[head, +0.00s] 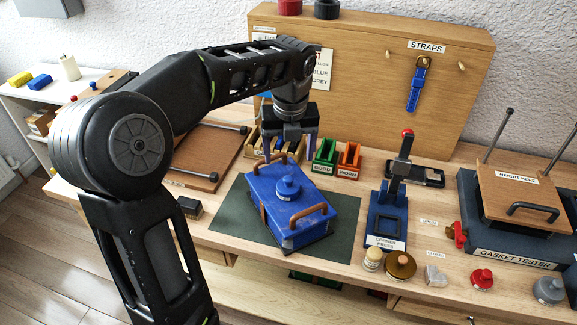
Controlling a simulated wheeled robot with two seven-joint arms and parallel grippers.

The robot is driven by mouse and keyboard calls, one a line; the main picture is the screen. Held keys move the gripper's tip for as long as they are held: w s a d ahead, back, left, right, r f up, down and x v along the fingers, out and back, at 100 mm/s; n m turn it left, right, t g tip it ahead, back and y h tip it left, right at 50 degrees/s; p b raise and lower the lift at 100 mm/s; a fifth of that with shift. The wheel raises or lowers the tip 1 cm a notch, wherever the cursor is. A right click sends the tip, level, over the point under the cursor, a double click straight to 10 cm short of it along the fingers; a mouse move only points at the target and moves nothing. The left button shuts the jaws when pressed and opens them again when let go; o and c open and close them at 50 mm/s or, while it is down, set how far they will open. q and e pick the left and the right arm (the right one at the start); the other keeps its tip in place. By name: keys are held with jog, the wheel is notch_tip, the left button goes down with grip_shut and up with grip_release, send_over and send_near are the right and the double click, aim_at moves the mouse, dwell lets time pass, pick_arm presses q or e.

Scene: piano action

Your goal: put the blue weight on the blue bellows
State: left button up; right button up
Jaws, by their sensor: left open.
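The blue bellows (267,207), a blue box with brown handles, sits on a dark green mat (228,222) in the middle of the bench. The blue weight (288,188), round with a small knob, stands upright on top of the bellows, near the middle between the handles. My left gripper (288,145) points down behind the weight in the picture, apart from it. It is open and I see nothing held in it. It partly hides the wooden tray behind it. My right gripper is not in view.
A blue corner press (386,226) stands right of the mat, with a gasket tester (512,243) farther right. Small weights, including a red one (482,278), line the front edge. Green (325,153) and orange (348,160) bins stand behind, before a wooden board (375,75).

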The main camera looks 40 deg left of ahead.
pick_arm(q)
jog(key=shift+s+r, duration=0.1)
jog(key=shift+r, duration=0.6)
dwell(0.4)
